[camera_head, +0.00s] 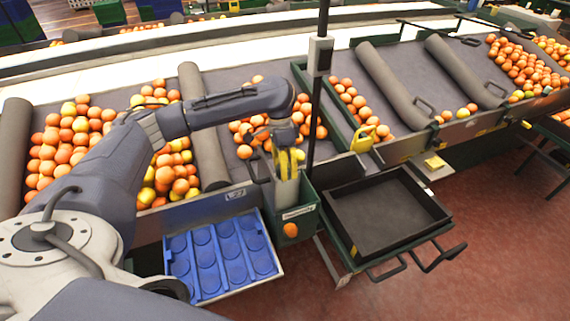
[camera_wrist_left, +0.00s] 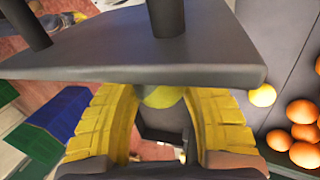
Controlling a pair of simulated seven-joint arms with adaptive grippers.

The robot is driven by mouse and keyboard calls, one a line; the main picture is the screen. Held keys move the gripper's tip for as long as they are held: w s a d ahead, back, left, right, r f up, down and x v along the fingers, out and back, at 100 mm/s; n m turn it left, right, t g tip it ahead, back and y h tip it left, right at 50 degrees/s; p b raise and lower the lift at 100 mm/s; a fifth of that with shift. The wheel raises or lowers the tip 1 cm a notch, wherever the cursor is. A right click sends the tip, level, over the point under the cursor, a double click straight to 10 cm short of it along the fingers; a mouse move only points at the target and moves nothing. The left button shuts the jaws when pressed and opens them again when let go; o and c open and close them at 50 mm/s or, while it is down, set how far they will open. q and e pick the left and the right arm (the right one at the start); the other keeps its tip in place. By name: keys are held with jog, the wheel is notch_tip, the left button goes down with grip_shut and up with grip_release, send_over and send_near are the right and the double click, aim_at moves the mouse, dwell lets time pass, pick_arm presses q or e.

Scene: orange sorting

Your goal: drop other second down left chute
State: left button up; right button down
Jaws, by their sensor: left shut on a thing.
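My left gripper (camera_head: 287,165) has yellow fingers and points down over the green chute box (camera_head: 306,209) at the front edge of the sorting table. In the left wrist view its two curved fingers are shut on a yellow-green fruit (camera_wrist_left: 162,96). A dark grey plate hides the upper part of that fruit. Below it a dark opening shows between the fingers. An orange fruit (camera_head: 290,230) shows at the front of the chute box, under a white label. My right gripper is not in view.
A blue tray with round hollows (camera_head: 222,257) is left of the chute box. An empty black tray (camera_head: 388,213) stands to the right. Many oranges (camera_head: 70,143) lie on the grey table behind, between grey rolls (camera_head: 205,130). A thin dark post (camera_head: 318,100) rises beside my gripper.

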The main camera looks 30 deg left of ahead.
pick_arm(q)
jog(key=shift+f, duration=0.5)
jog(key=o, duration=1.3)
jog(key=shift+c, duration=0.2)
jog(key=shift+r, duration=0.1)
jog(key=v, duration=1.1)
jog(key=shift+r, duration=0.35)
jog(key=shift+a, duration=0.1)
